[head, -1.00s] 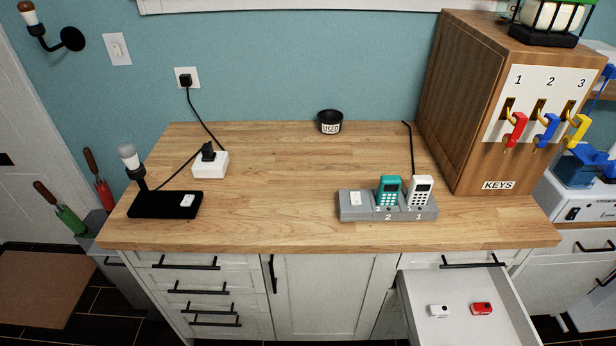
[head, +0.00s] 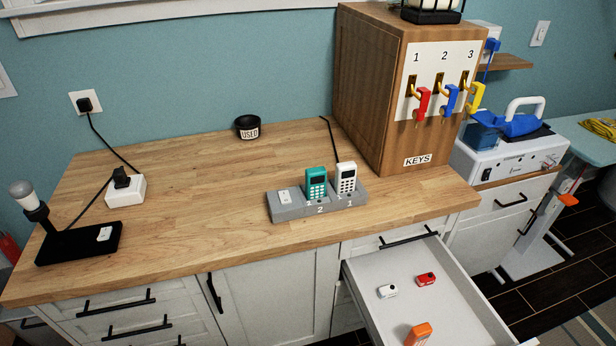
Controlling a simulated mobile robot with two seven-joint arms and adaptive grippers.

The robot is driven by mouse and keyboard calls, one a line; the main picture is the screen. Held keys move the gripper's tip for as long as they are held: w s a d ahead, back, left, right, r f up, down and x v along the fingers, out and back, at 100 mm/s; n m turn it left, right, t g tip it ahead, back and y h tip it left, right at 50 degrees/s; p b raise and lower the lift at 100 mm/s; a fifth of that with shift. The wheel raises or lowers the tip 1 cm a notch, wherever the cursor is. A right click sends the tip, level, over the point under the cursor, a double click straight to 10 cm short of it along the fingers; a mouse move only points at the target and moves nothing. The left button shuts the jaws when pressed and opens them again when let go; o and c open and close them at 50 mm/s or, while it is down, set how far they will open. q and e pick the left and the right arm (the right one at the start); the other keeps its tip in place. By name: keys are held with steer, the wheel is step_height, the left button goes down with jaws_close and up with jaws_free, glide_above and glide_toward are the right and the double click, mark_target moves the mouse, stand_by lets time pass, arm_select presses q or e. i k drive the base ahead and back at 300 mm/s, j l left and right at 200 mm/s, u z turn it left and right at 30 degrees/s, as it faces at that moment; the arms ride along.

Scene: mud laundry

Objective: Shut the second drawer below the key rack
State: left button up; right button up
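The wooden key rack (head: 375,100) stands at the back right of the counter, marked KEYS, with red, blue and yellow keys on hooks 1, 2 and 3. Below it, a closed top drawer (head: 385,243) with a black handle is set under the counter edge. The drawer under that, the second one (head: 455,299), is pulled far out. Inside it lie a white item (head: 388,291), a red item (head: 426,279) and an orange item (head: 418,334). The drawer's front is cut off at the bottom of the head view. Neither of my grippers is in view.
A grey dock (head: 290,207) with teal and white handsets, a black USED cup (head: 248,127), a white power block (head: 125,190) and a lamp (head: 80,242) are on the counter. A steam unit (head: 510,154) stands right of the rack. Dark floor (head: 590,230) shows at the right.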

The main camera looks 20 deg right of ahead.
mark_target(457, 313)
steer(key=z, duration=2.15)
steer(key=k+j+z, duration=0.2)
steer(key=j, duration=0.15)
steer(key=i+j, duration=0.05)
